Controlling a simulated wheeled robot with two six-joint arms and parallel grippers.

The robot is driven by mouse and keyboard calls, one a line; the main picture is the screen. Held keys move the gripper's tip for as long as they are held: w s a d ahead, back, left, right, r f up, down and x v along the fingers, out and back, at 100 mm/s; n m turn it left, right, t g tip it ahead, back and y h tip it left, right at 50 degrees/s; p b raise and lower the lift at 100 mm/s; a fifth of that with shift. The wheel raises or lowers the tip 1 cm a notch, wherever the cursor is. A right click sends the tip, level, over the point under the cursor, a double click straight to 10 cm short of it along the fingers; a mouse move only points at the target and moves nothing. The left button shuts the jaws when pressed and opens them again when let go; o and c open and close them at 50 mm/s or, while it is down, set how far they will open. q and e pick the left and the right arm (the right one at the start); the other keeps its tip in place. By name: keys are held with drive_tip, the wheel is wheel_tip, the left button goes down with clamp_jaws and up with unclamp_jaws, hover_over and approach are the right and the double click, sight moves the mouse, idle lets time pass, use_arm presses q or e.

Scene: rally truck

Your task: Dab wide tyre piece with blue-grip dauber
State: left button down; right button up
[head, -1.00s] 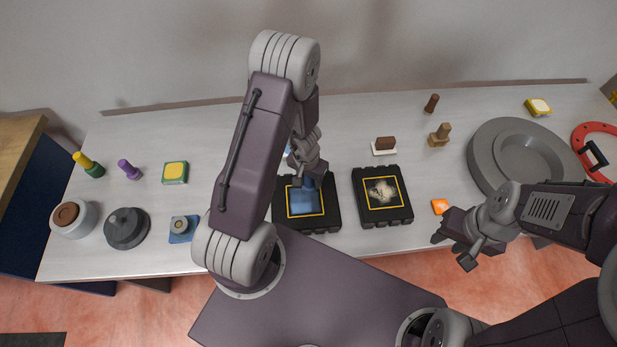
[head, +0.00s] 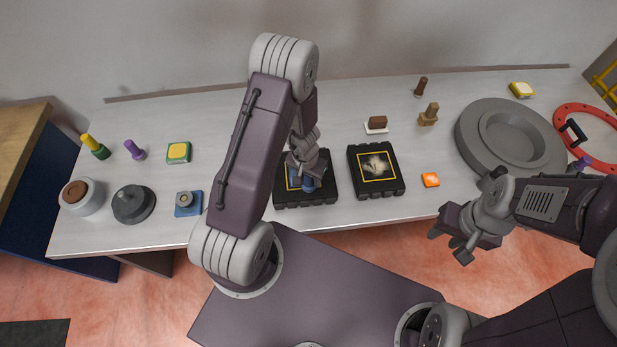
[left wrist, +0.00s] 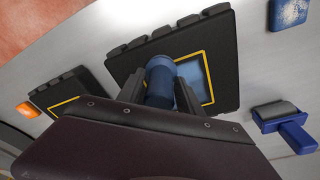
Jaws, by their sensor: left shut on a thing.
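My left gripper (head: 306,178) is shut on the blue-grip dauber (left wrist: 160,82), over the left of two black lugged tyre pieces. This tyre piece (head: 328,197) has a yellow square outline with a light blue area inside, clear in the left wrist view (left wrist: 225,60). The dauber's end overlaps the outlined area; I cannot tell whether it touches. In the head view the gripper hides much of the square. The other tyre piece (head: 357,189), to the right, has a pale smoky patch inside its outline. My right gripper (head: 449,246) is open and empty off the table's front edge.
An orange block (head: 430,180) lies right of the tyre pieces. A large grey round dish (head: 470,150) is at right. A blue-handled roller (left wrist: 290,125) lies nearby. A blue pad (head: 188,204), grey lidded pot (head: 133,204) and white pot (head: 90,200) stand at left.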

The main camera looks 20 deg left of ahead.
use_arm(q)
wheel_tip(320, 180, up, 4)
drive_tip(key=p, duration=0.2)
drive_tip(key=shift+f+p, duration=0.2)
drive_tip(key=shift+p, duration=0.2)
drive_tip(key=shift+w+a+r+p, duration=0.1)
drive_tip(key=shift+w+r+p, duration=0.05)
drive_tip(key=shift+r+p, duration=0.5)
wheel_tip(320, 180, up, 3)
drive_tip(key=p, duration=0.3)
drive_tip(key=shift+f, duration=0.1)
drive_tip(key=shift+r, duration=0.25)
